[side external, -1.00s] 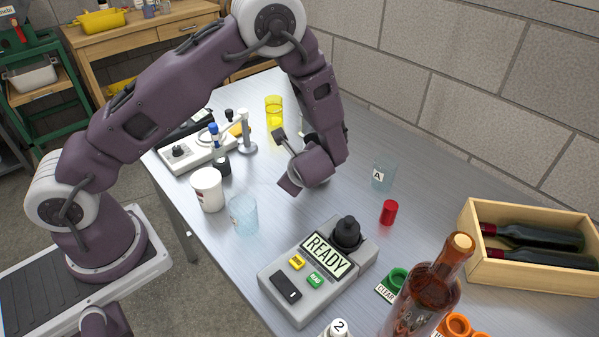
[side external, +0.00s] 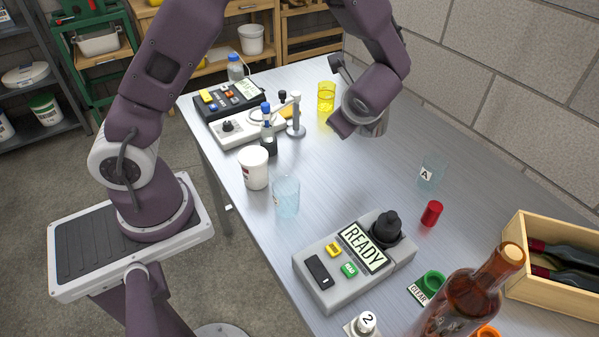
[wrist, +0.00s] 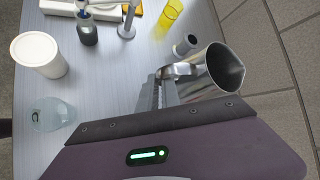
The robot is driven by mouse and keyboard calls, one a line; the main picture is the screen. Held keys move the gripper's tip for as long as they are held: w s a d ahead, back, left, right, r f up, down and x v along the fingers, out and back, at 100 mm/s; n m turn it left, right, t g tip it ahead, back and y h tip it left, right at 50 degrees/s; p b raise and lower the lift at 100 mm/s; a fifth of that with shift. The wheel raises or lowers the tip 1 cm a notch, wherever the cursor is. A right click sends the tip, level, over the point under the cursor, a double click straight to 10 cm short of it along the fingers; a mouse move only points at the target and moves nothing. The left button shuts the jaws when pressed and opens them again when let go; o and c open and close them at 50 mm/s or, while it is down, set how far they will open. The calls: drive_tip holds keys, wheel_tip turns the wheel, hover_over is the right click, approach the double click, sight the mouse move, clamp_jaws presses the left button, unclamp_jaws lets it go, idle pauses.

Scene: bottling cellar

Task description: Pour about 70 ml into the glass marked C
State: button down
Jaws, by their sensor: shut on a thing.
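My gripper (wrist: 165,92) is shut on the handle of a metal jug (wrist: 228,68) in the wrist view. The jug's mouth faces the camera; I cannot make out liquid in it. In the side view the jug (side external: 376,127) is mostly behind my gripper, over the far part of the table. A clear glass marked A (side external: 433,175) stands to the right. A yellow glass (side external: 326,98) stands at the back.
A grey device (side external: 318,250) reads READY. A white tub (side external: 254,168) stands at left. A wooden crate (side external: 545,290) of bottles is at right. Mid-table is clear.

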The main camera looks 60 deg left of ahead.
drive_tip(key=s+d+r+n+g+h, duration=0.1)
drive_tip(key=s+d+n+g, duration=0.7)
drive_tip(key=d, duration=0.3)
drive_tip(key=s+d+r+n+g+h, duration=0.1)
drive_tip(key=s+d+n+g+h, duration=0.1)
drive_tip(key=s+d+n+g, duration=0.55)
drive_tip(key=shift+s+d+f+n+t, duration=0.1)
drive_tip(key=shift+d+f+n+t, duration=0.4)
drive_tip(key=shift+f, duration=0.55)
drive_tip(key=shift+w+d+f+n+t, duration=0.1)
drive_tip(key=shift+d+f+n+t, duration=0.25)
drive_tip(key=shift+d+f, duration=0.55)
drive_tip(key=shift+s+d+f+n+t, duration=0.1)
drive_tip(key=shift+d+f+n+t, duration=0.3)
drive_tip(key=shift+f, duration=0.85)
drive_tip(key=shift+s+a, duration=0.1)
drive_tip(key=shift+a, duration=0.05)
